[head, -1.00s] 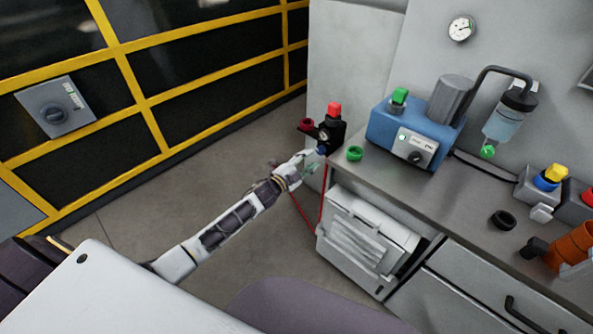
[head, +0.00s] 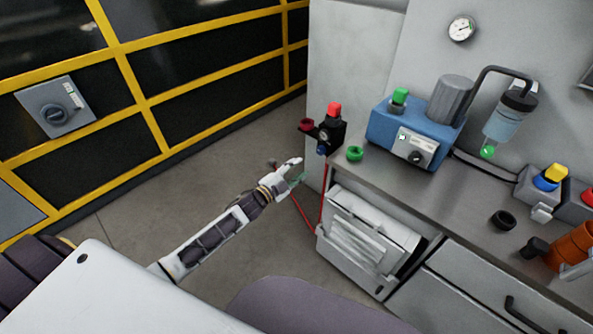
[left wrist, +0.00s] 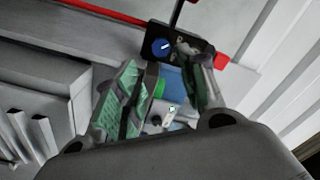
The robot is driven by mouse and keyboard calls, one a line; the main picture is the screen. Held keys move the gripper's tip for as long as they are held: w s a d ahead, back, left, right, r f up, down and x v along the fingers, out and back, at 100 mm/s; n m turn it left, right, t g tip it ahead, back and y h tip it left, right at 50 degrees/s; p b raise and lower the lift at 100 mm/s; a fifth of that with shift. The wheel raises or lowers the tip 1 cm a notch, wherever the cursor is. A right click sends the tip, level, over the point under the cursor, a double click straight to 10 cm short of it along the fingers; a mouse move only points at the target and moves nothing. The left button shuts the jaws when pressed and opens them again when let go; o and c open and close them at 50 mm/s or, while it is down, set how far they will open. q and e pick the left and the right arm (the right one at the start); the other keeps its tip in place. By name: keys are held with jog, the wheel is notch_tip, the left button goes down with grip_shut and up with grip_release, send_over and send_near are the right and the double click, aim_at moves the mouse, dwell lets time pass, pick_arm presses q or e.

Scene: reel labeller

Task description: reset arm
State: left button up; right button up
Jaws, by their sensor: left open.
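My left arm reaches in from the lower left of the head view. Its gripper (head: 296,174) is in the air over the floor, left of the bench's near corner, apart from everything. In the left wrist view the open gripper (left wrist: 165,90) has green pads, with nothing between its fingers. Beyond the fingers are a black block with a blue knob (left wrist: 161,46), a green piece and a blue box. The black block with the red cap (head: 334,109) is at the bench's back left corner in the head view. My right gripper is out of sight.
The grey bench (head: 440,195) carries a blue machine (head: 385,127), a green ring (head: 355,153), a black ring (head: 503,219) and an orange cylinder (head: 571,245). A white slatted unit (head: 362,240) and red hoses are below. Open floor (head: 170,215) lies left, before a yellow-framed wall.

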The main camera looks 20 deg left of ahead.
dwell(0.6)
